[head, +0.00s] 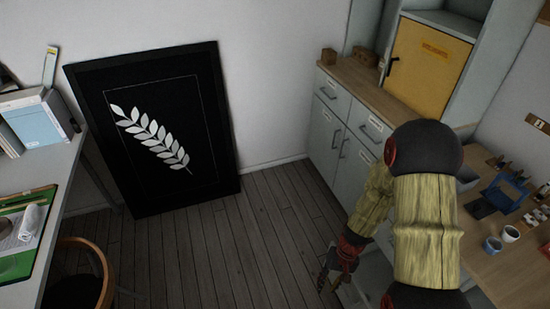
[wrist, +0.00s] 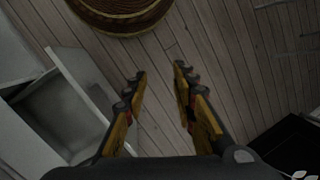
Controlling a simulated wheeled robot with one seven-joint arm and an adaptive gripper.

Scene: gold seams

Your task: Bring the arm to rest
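My arm reaches in from the right of the head view, its gripper (head: 335,272) hanging low in front of the grey cabinet, over the wooden floor. In the wrist view my gripper (wrist: 160,75) points down at the floorboards. Its two yellow and black fingers stand apart with a clear gap between them. Nothing is held between them.
A grey cabinet (head: 325,135) with a wooden top stands at the back right. A workbench (head: 490,265) with cups is at the right. A white desk (head: 60,200) is at the left, with a chair (head: 95,255) below it. A black framed picture (head: 110,90) leans on the wall. The middle floor is clear.

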